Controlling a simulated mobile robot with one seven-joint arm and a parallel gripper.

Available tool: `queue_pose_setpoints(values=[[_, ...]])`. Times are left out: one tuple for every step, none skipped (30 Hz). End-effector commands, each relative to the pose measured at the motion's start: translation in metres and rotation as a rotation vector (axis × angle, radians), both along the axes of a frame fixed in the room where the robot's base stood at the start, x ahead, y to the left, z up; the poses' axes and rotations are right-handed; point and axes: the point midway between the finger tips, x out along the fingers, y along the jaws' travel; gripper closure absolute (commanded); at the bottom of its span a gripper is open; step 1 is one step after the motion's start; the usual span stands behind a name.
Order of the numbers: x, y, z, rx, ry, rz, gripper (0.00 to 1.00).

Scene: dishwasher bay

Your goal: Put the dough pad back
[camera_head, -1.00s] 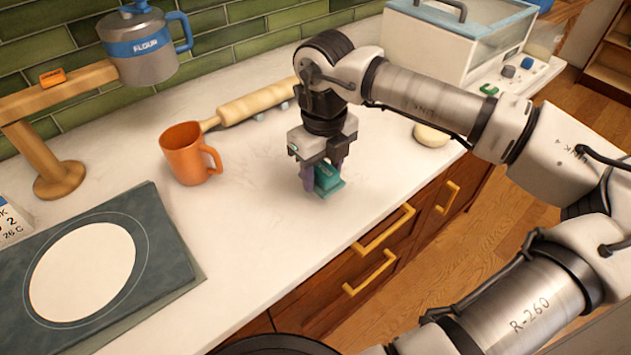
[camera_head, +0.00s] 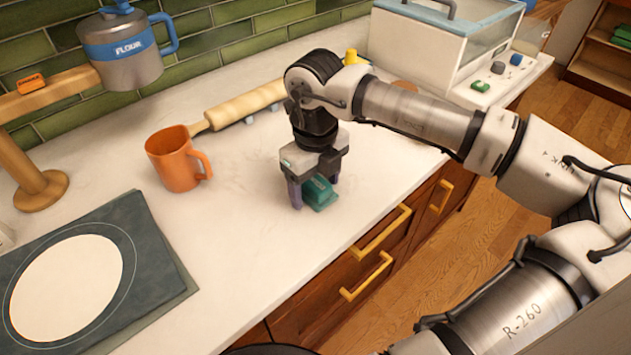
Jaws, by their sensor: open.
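A small teal block-like object (camera_head: 320,193) stands on the white counter near its front edge. My gripper (camera_head: 315,188) points down over it, open, with one finger at its left and one at its upper right. Whether the fingers touch it cannot be told. A dark slate-coloured mat (camera_head: 158,250) lies flat at the lower left, with a round white sheet of dough (camera_head: 66,290) on it. The frames do not settle which of these is the dough pad.
A white machine (camera_head: 430,50) is at the back right. Counter between mat and gripper is clear.

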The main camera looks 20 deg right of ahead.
Motion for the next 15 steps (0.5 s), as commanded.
queue_pose_setpoints(values=[[0.000, 0.000, 0.001, 0.000, 0.000, 0.000, 0.29], [0.000, 0.000, 0.002, 0.000, 0.000, 0.000, 0.29], [0.000, 0.000, 0.003, 0.000, 0.000, 0.000, 0.29], [0.000, 0.000, 0.005, 0.000, 0.000, 0.000, 0.29], [0.000, 0.000, 0.006, -0.001, -0.001, 0.000, 0.29], [0.001, 0.000, 0.011, -0.002, -0.003, -0.001, 0.29], [0.001, -0.001, 0.015, -0.003, -0.003, -0.002, 0.29], [0.001, 0.000, 0.021, -0.003, -0.003, -0.001, 0.29], [0.001, 0.000, 0.029, -0.003, -0.003, -0.002, 0.29], [0.001, -0.001, 0.036, -0.003, -0.003, -0.003, 0.29], [0.001, -0.001, 0.043, -0.004, -0.004, -0.002, 0.29], [0.001, 0.000, 0.052, -0.003, -0.003, -0.001, 0.29], [0.001, -0.001, 0.059, -0.003, -0.003, -0.002, 0.29], [0.001, -0.001, 0.066, -0.003, -0.003, -0.001, 0.29], [0.001, 0.000, 0.074, -0.002, -0.003, -0.002, 0.29]])
